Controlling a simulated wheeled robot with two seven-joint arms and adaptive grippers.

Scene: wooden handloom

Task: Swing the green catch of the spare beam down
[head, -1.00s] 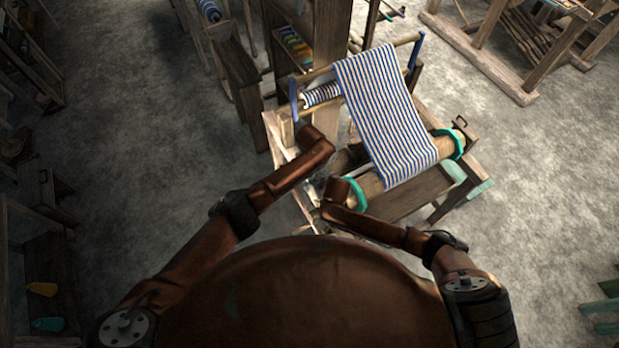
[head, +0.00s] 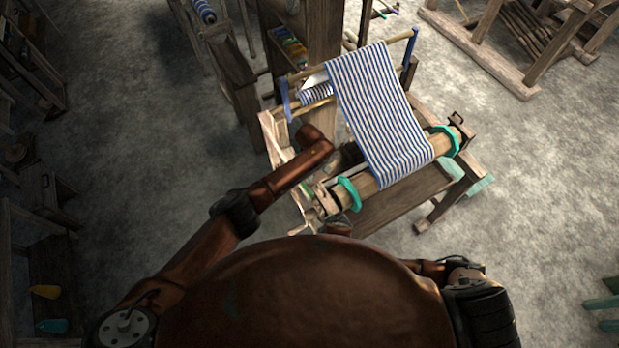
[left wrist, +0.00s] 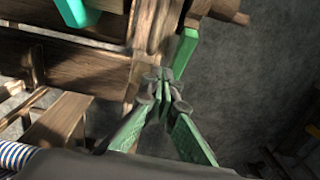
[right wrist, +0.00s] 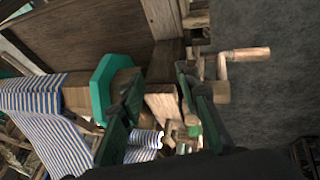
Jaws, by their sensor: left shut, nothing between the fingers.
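A green catch (left wrist: 185,50), a short straight bar, shows in the left wrist view beside a wooden post. My left gripper (left wrist: 164,78) is shut and empty, its tips at the lower end of the catch; I cannot tell if they touch it. In the head view my left gripper (head: 342,157) is dark and partly hidden over the loom's left side, and the catch cannot be made out. My right gripper (right wrist: 162,90) is open and empty in the right wrist view, in front of wooden loom parts. It is hidden in the head view.
A wooden beam with teal end discs (head: 348,194) carries striped cloth (head: 380,115). A wooden crank handle (right wrist: 247,54) sticks out at the loom's side. Another wooden frame (head: 480,60) stands at the upper right. Bare floor (head: 540,180) lies right of the loom.

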